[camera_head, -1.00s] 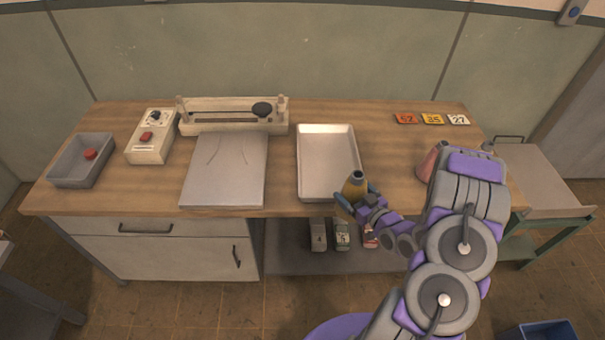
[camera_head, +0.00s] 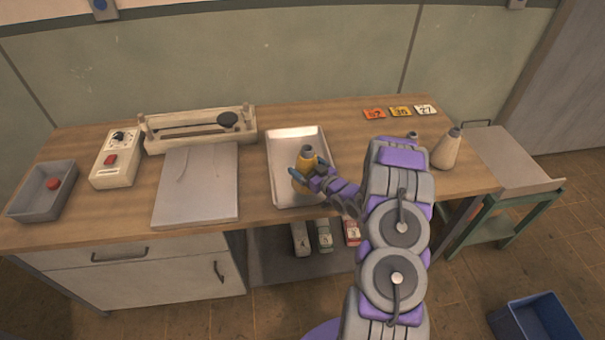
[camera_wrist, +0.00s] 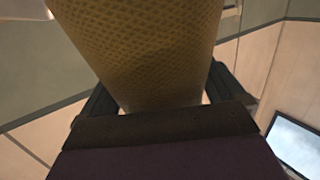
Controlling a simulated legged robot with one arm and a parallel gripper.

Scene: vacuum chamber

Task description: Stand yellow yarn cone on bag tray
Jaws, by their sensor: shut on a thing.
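The yellow yarn cone (camera_head: 306,160) stands about upright, its dark tip up, over the silver bag tray (camera_head: 286,137). My gripper (camera_head: 309,173) is shut around the cone, with a finger on each side. In the wrist view the cone's textured yellow side (camera_wrist: 145,45) fills the top middle between my fingers (camera_wrist: 160,98). The cone hides part of the tray. I cannot tell whether its base touches the tray floor. The rest of the tray is empty.
A pale cone (camera_head: 446,152) stands at the table's right, and another cone's tip (camera_head: 412,135) shows behind my arm. Number cards (camera_head: 400,111) lie at the back right. A side cart (camera_head: 512,158) stands right.

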